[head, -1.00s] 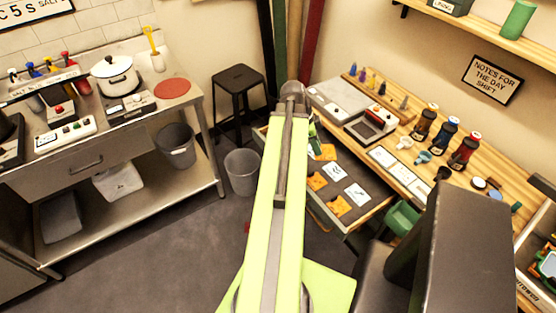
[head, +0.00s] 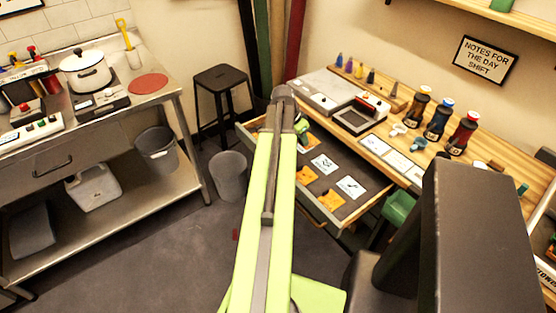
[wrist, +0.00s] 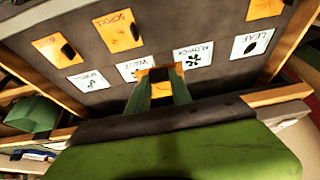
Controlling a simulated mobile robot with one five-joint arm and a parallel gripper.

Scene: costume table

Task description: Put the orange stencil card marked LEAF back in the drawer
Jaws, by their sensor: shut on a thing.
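My gripper (wrist: 158,82) is shut on an orange card (wrist: 160,90) in the wrist view. Only a small part of the card shows between the green fingers, and its marking cannot be read. In the head view, my arm hides most of my gripper.
Other white labels, including FLOWER (wrist: 194,60), lie in a row. Orange cards, one marked SCROLL (wrist: 118,32) and another (wrist: 57,50), lie behind them with dark knobs. The counter (head: 400,100) above the drawer holds bottles and a grey device (head: 361,114). A stool (head: 221,80) stands left.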

